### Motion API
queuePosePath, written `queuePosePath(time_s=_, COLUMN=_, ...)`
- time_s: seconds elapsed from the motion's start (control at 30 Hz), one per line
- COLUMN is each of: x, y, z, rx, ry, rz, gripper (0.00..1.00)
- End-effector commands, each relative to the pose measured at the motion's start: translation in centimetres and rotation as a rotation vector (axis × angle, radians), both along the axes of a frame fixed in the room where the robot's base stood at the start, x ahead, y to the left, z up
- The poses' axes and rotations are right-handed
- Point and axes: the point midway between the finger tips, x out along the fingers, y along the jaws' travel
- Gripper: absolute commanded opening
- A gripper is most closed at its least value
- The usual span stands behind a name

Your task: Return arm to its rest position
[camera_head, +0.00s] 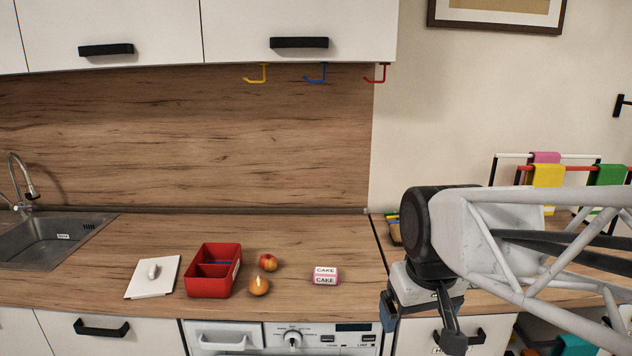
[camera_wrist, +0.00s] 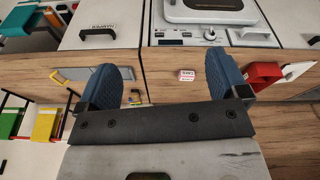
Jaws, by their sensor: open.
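My gripper (camera_head: 420,322) hangs at the right end of the counter in the head view, its fingers pointing down. In the wrist view its two blue-padded fingers (camera_wrist: 166,82) stand wide apart with nothing between them held. My pale lattice-framed arm reaches in from the right edge of the head view. The gripper is well to the right of the pink-and-white cake box (camera_head: 325,276) and touches no object that I can see.
A sink (camera_head: 50,240) is at left. Towel racks with a yellow towel (camera_head: 548,176) stand behind my arm.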

Motion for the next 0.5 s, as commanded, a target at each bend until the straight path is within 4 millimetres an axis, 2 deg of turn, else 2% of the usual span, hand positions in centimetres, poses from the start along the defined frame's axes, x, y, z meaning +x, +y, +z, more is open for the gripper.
queuePosePath(time_s=0.03, x=-1.3, y=-0.5, z=-0.5, rx=0.003, ry=-0.004, rz=-0.027, gripper=0.93)
queuePosePath(time_s=0.2, x=-4.6, y=-1.8, z=-2.1, rx=0.015, ry=-0.014, rz=-0.11, gripper=0.93)
queuePosePath(time_s=0.33, x=-6.5, y=-2.5, z=-3.1, rx=0.021, ry=-0.02, rz=-0.158, gripper=0.93)
queuePosePath(time_s=0.5, x=-7.8, y=-2.9, z=-3.9, rx=0.026, ry=-0.025, rz=-0.193, gripper=0.93)
